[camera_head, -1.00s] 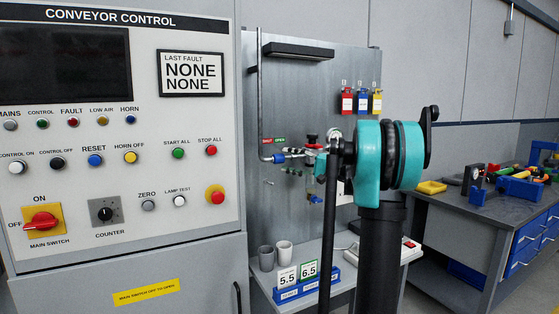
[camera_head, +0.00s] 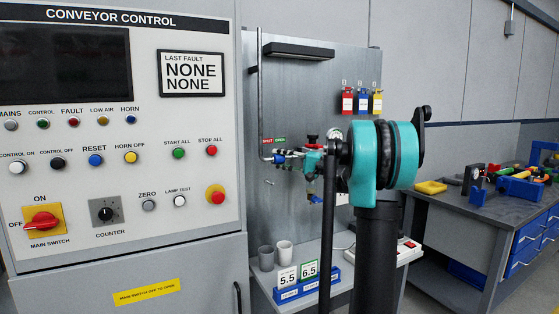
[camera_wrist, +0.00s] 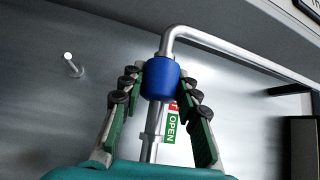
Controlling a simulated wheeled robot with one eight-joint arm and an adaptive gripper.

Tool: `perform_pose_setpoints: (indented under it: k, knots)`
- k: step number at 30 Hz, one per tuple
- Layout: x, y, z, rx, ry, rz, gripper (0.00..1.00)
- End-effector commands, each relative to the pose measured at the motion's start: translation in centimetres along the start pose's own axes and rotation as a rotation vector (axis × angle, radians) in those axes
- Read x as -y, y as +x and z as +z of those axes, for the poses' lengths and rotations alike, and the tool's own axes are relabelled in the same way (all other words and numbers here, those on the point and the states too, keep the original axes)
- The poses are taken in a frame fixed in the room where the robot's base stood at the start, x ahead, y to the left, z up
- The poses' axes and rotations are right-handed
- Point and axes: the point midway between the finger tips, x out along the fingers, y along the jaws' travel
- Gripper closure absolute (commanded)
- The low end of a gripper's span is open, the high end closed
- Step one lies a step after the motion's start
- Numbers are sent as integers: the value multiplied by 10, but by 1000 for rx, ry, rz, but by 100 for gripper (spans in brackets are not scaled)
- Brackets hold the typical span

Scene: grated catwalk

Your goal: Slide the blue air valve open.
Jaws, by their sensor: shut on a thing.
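The blue air valve (camera_wrist: 160,80) is a blue sleeve on a silver pipe, close to the pipe's bend in the wrist view. My gripper (camera_wrist: 163,84) has its fingers on both sides of the sleeve and is shut on it. The sleeve partly covers a red label (camera_wrist: 173,106), and the green OPEN label (camera_wrist: 170,128) lies nearer my palm. In the head view the blue valve (camera_head: 279,158) shows small below the red and green labels (camera_head: 273,140), with my gripper (camera_head: 285,156) reaching it from the right.
The control cabinet (camera_head: 120,240) stands close on the left. A horizontal bar (camera_head: 290,50) juts from the panel above. A shelf below holds grey cups (camera_head: 284,252). A workbench (camera_head: 480,205) stands at right.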

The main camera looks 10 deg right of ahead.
Motion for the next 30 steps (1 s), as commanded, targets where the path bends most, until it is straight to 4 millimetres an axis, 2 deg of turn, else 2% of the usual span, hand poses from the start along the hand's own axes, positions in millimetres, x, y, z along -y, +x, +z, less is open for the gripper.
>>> perform_pose_setpoints:
  k: [5, 12, 20, 21, 25, 30]
  knots:
    - [0, -2, -3, -1, 0, 1, 98]
    - [-1, -24, -24, -2, 0, 1, 97]
    - [-1, -25, -25, -4, 0, 1, 98]
    - [-1, -25, -25, -4, 0, 1, 64]
    - [0, -25, -25, -2, 0, 1, 48]
    - [0, -25, -24, -1, 0, 1, 47]
